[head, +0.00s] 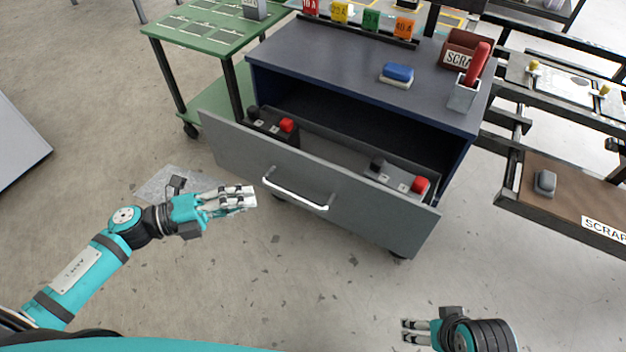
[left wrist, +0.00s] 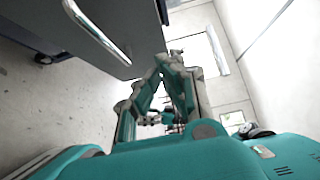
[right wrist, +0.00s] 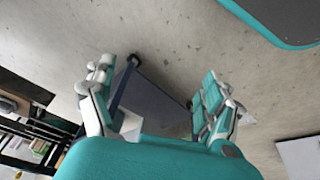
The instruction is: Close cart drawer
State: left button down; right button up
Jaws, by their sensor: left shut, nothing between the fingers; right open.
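The cart (head: 345,55) is dark blue with a grey top. Its grey drawer (head: 315,185) is pulled out, with a light metal handle (head: 296,192) across its front. Black and grey parts with red knobs lie inside the drawer. My left gripper (head: 250,196) is shut and empty, just left of the handle and in front of the drawer face, apart from it. The handle also shows at the upper left in the left wrist view (left wrist: 97,32). My right gripper (head: 405,332) is open and empty, low in the head view, away from the cart.
A green cart (head: 205,30) stands at the left behind the drawer. A brown scrap shelf (head: 575,200) on a dark frame is at the right. The floor before the drawer is clear.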

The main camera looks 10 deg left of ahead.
pick_arm(q)
send_near(329, 170)
jog(key=s+d, duration=0.2)
jog(key=d, duration=0.1)
jog(key=w, duration=0.1)
jog(key=w+d, duration=0.1)
jog(key=w, duration=0.1)
jog(key=shift+w+d+f, duration=0.1)
jog(key=shift+w+d, duration=0.05)
jog(key=shift+w+d+b, duration=0.15)
jog(key=shift+w+b, duration=0.15)
jog(key=shift+w, duration=0.15)
pick_arm(e)
jog(key=shift+v, duration=1.4)
jog(key=shift+d, duration=0.1)
